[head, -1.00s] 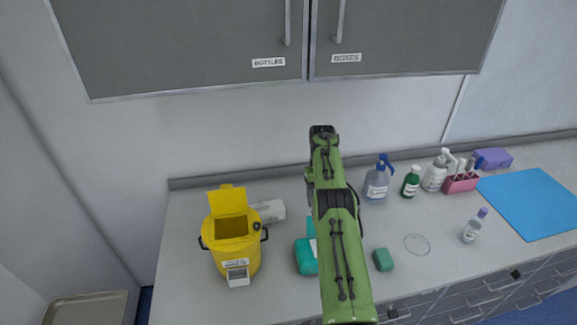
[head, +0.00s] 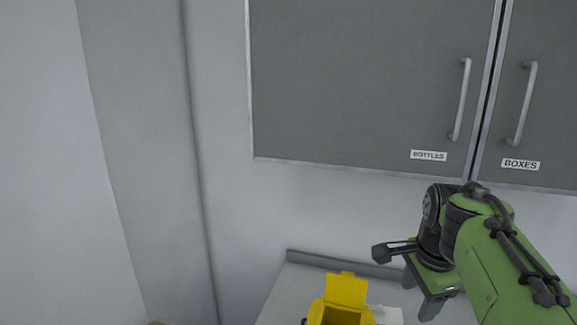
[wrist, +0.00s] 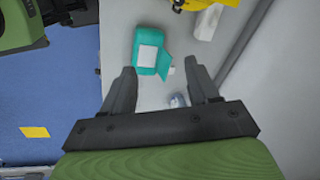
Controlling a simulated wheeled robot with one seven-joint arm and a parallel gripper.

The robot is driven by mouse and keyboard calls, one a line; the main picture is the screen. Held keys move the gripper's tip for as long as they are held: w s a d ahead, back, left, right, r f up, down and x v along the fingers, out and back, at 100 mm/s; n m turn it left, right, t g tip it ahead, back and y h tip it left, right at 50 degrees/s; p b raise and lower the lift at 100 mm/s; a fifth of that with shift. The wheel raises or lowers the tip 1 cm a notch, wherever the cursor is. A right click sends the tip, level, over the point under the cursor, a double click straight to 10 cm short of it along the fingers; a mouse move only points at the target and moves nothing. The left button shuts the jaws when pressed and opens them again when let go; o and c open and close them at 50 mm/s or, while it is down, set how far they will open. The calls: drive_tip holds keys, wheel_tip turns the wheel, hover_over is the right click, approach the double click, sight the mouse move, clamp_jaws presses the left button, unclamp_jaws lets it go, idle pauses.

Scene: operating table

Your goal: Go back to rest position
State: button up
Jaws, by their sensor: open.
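My gripper (head: 408,278) shows at the lower right of the head view, in front of the wall below the cabinets. In the wrist view my gripper (wrist: 163,72) has its two fingers spread wide, with nothing held between them. The view between the fingers looks down on the counter (wrist: 150,95). A teal box (wrist: 148,60) with a white label lies there, below and apart from the fingertips. A small bottle-like item (wrist: 178,101) shows partly near the right finger.
The yellow bin (head: 346,291) with its lid up stands on the counter, cut off by the lower edge. A white box (wrist: 207,22) lies near it. Grey cabinets (head: 350,80) labelled bottles and boxes hang above. Blue floor (wrist: 60,85) lies beside the counter.

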drive_tip(key=s+a+f+n+t+b, duration=0.1)
drive_tip(key=s+a+f+n, duration=0.3)
drive_tip(key=s+n, duration=0.4)
drive_tip(key=s+a+f+n+t+b, duration=0.2)
drive_tip(key=s+a+f+n, duration=0.2)
drive_tip(key=s+n, duration=0.4)
drive_tip(key=s, duration=0.5)
drive_tip(key=shift+a+f+n+y, duration=0.15)
drive_tip(key=shift+a+n+y, duration=0.05)
drive_tip(key=shift+n+y, duration=0.1)
drive_tip(key=shift+d, duration=0.1)
